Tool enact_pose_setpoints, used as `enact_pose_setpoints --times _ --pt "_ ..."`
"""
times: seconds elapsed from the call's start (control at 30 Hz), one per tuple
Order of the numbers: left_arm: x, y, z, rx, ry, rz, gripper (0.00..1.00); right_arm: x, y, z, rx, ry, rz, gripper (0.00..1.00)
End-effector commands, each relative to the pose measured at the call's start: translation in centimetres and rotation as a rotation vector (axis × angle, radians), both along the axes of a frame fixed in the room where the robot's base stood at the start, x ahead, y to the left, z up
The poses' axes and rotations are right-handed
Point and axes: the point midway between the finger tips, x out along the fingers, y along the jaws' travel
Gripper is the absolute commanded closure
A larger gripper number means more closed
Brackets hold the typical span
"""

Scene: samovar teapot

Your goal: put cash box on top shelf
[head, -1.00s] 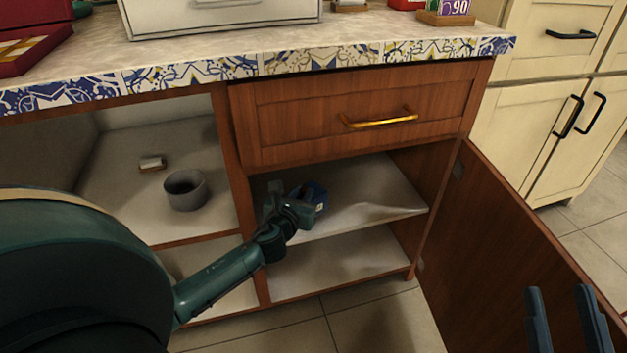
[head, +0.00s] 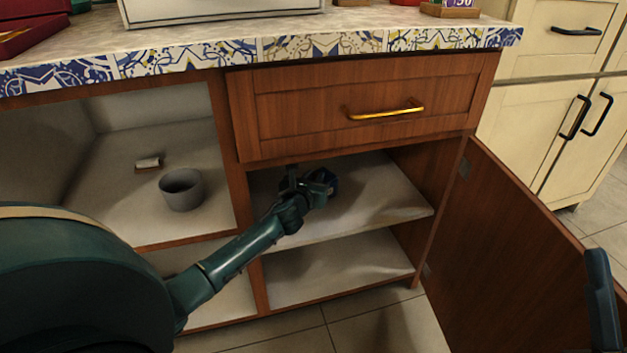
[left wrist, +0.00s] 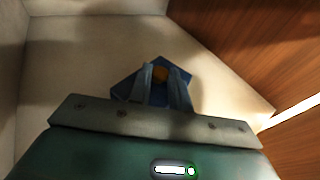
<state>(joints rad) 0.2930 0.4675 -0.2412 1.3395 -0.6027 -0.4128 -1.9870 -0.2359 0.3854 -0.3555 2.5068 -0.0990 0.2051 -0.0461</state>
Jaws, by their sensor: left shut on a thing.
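The cash box, a small blue box with an orange spot on it, is in the left wrist view (left wrist: 126,89). In the head view it is a blue patch (head: 333,184), partly hidden by the gripper. My left gripper (head: 312,182) is shut on it, inside the right cabinet compartment over the top shelf (head: 385,195). I cannot tell whether the box touches the shelf. My right gripper (head: 602,300) shows only partly at the lower right edge, so its jaw opening is hidden.
The lower shelf (head: 340,272) is bare. A wooden drawer (head: 300,115) closes the space above. The open door (head: 510,250) stands at the right. The left compartment holds a grey cup (head: 181,190) and a small roll (head: 148,163).

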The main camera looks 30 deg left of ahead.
Motion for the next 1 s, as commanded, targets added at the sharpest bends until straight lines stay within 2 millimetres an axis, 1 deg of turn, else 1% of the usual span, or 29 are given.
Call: enact_pose_setpoints --times 0.1,0.13,0.4,0.7,0.77,0.8,0.87,1.0 --pt "0.0 0.0 -0.1 -0.001 -0.001 0.0 1.0 0.0 0.0 0.0 0.0 0.002 0.0 0.64" --pt "0.0 0.0 -0.3 -0.001 0.001 0.0 0.8 0.0 0.0 0.0 0.0 0.004 0.0 0.64" --pt "0.0 0.0 -0.2 0.0 0.0 0.0 0.59 0.0 0.0 0.0 0.0 0.004 0.0 0.64" --pt "-0.1 0.0 0.1 0.001 0.0 0.0 0.59 0.0 0.0 0.1 0.0 0.001 0.0 0.64" --pt "-0.8 -0.2 0.2 0.0 0.003 -0.001 0.59 0.1 0.0 0.5 0.002 0.005 0.001 0.64" --pt "-1.3 -0.4 0.4 0.001 0.002 -0.002 0.59 0.2 0.0 0.3 0.004 0.035 0.001 0.64" --pt "-2.3 -0.6 0.7 0.002 0.004 -0.003 0.59 0.5 0.1 -1.0 0.012 0.12 -0.001 0.64" --pt "-5.2 -1.5 1.4 0.0 0.003 -0.002 0.59 0.8 0.3 -2.5 0.026 0.256 -0.003 0.64"
